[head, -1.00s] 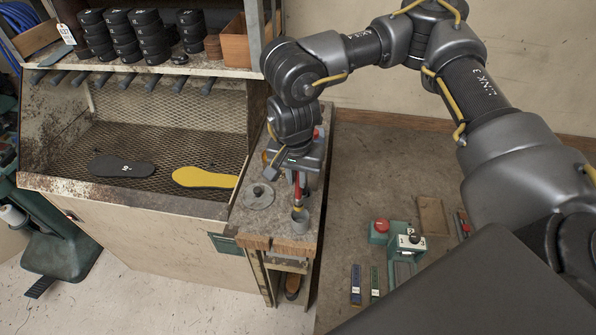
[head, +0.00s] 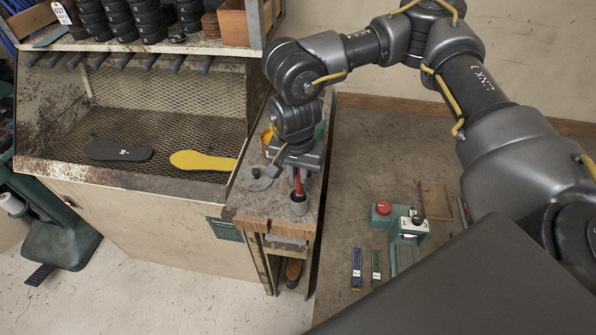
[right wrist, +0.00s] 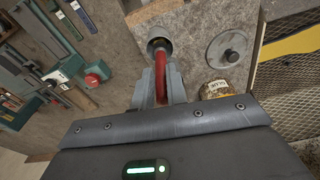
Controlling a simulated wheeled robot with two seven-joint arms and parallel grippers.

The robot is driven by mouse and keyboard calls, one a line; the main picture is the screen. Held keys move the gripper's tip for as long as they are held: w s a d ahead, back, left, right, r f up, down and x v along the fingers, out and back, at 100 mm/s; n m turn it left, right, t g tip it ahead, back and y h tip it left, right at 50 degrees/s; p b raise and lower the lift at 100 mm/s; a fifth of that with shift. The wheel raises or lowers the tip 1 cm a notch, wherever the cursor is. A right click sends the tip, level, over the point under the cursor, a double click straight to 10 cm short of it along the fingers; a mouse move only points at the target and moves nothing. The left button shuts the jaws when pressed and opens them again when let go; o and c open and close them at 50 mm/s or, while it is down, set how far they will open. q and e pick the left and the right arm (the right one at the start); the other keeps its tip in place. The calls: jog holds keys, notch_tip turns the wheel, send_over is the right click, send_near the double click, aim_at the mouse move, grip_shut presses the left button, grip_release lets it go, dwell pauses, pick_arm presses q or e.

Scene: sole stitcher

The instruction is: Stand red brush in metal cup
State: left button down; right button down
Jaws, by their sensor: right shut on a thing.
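My right gripper (right wrist: 160,90) is shut on the red brush (right wrist: 161,72), its two grey fingers on either side of the red handle. In the head view the red brush (head: 299,186) hangs about upright below the right gripper. The metal cup (head: 299,208) stands on the bench's front end, directly under the brush. In the right wrist view the brush's far end reaches the mouth of the cup (right wrist: 160,36) and seems to be inside it; how deep I cannot tell. My left gripper is not in view.
A round grey lid (head: 255,179) with a knob lies left of the cup on the worktop (head: 272,208). A jar (right wrist: 214,90) stands near my gripper. The mesh tray (head: 200,132) at left holds a black sole (head: 118,151) and a yellow sole (head: 200,161).

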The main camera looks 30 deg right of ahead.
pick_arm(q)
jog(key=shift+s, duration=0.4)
pick_arm(e)
jog(key=shift+s, duration=0.1)
jog(key=c, duration=1.3)
grip_release()
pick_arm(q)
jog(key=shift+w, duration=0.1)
pick_arm(e)
jog(key=shift+r, duration=0.5)
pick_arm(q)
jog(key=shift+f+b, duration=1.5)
pick_arm(e)
jog(key=shift+s+a+r, duration=0.1)
jog(key=shift+r, duration=1.5)
jog(key=shift+s+a+r, duration=0.1)
jog(key=shift+a+r, duration=0.05)
jog(key=shift+r, duration=1.5)
jog(key=shift+s+a+r, duration=0.1)
jog(key=shift+r, duration=1.5)
